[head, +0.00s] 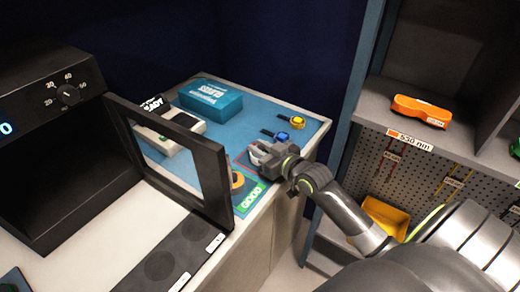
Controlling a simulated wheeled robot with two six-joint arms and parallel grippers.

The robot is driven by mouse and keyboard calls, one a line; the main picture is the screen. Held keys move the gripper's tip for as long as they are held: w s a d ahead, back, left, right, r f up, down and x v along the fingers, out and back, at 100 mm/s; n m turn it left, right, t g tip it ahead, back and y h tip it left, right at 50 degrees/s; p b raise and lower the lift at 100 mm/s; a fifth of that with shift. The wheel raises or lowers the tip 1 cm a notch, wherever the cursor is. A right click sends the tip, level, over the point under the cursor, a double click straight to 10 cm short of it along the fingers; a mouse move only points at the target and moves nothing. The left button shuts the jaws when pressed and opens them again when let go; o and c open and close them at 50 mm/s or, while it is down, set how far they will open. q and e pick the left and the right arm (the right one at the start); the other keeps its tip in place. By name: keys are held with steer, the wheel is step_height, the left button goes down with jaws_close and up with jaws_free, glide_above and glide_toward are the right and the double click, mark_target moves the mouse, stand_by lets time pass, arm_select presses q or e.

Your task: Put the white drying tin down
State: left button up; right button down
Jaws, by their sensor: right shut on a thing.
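My right gripper (264,155) reaches in from the right over the front of the blue mat (218,138). It is shut on a small pale thing, apparently the white drying tin (257,152), which the fingers mostly hide. It is by the red-outlined area of the mat, above the green GOOD label (252,197). I cannot tell whether the tin touches the mat. My left gripper is not in view.
A black oven (50,130) has its framed door (211,165) open, partly hiding an orange round thing (237,181). A blue gloves box (211,100) and a white device (176,130) stand behind. Yellow (298,122) and blue (282,136) items lie right. Shelves (450,142) stand right.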

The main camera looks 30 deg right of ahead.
steer(key=shift+f, duration=0.15)
steer(key=c, duration=1.3)
jaws_free()
steer(key=shift+o, duration=0.2)
steer(key=shift+s, duration=0.1)
steer(key=p+v, duration=0.1)
steer(key=v, duration=1.1)
